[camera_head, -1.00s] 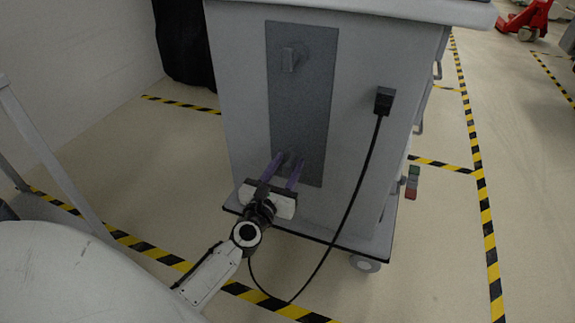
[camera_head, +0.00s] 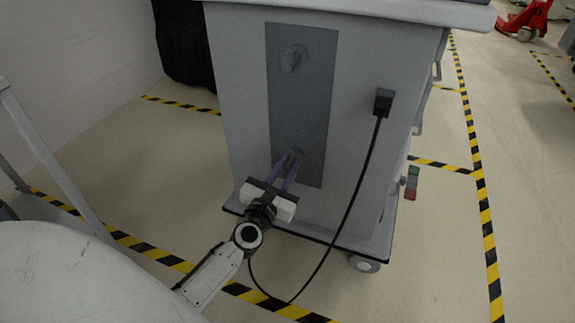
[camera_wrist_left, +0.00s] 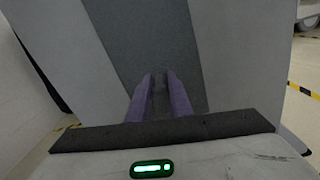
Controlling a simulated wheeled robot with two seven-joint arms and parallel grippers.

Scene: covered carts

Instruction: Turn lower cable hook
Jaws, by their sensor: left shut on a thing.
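The lower cable hook (camera_head: 295,154) is a small grey piece near the bottom of the dark grey panel (camera_head: 302,105) on the cart's side. My left gripper (camera_head: 291,160) reaches it from below, with its purple fingers close together and shut on the hook. In the left wrist view the fingertips (camera_wrist_left: 160,80) close around the hook (camera_wrist_left: 160,82), which is mostly hidden between them. The upper cable hook (camera_head: 290,59) sits near the top of the same panel, with nothing touching it. My right gripper is in neither view.
A black plug (camera_head: 383,102) sits at the right of the cart side (camera_head: 345,150). Its black cable (camera_head: 350,205) hangs in a loop to the floor near my left arm. A red and green box (camera_head: 411,183) is at the cart's right edge. Open floor lies to the right.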

